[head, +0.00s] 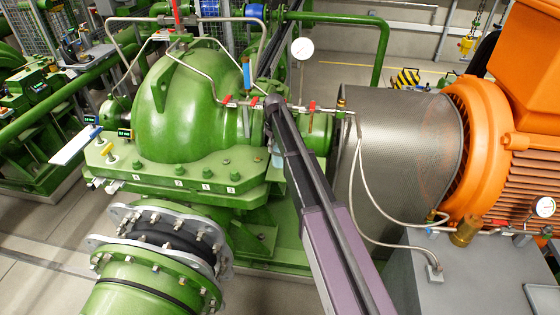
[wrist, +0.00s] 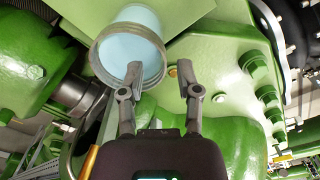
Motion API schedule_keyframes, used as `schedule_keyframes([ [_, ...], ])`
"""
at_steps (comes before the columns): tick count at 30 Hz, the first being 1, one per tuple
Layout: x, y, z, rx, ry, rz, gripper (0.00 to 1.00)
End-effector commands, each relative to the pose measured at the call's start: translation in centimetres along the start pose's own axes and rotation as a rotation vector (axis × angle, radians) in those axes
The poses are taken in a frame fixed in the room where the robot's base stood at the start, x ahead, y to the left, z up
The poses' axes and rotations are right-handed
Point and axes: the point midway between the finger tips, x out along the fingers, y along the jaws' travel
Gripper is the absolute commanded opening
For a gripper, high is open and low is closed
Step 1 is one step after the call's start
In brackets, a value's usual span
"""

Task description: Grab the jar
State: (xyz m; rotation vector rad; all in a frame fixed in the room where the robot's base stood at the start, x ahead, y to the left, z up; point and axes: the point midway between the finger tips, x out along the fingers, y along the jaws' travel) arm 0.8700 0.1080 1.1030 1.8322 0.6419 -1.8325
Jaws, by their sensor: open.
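The jar (wrist: 128,42) is a pale blue round vessel with a grey rim, in the upper left of the wrist view. It sits against green pump casing. In the head view, a small pale blue patch (head: 277,159) beside my arm looks like the same jar, mostly hidden by the arm. My gripper (wrist: 160,76) is open, with nothing between its fingers. Its left finger overlaps the jar's lower rim in the picture, and its right finger is to the right of the jar. I cannot tell whether the left finger touches it.
The green pump casing (head: 190,105) surrounds the work area, with bolted flanges and thin pipes with red valves (head: 268,103). A mesh guard (head: 395,150) and an orange motor (head: 490,130) stand at the right. A green bolted flange is close to my fingers in the wrist view (wrist: 225,75).

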Motion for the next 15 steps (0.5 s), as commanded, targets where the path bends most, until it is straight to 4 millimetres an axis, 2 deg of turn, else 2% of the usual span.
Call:
schedule_keyframes([
  [15,0.45,-0.03,-0.05,0.000,0.000,0.000,0.44],
])
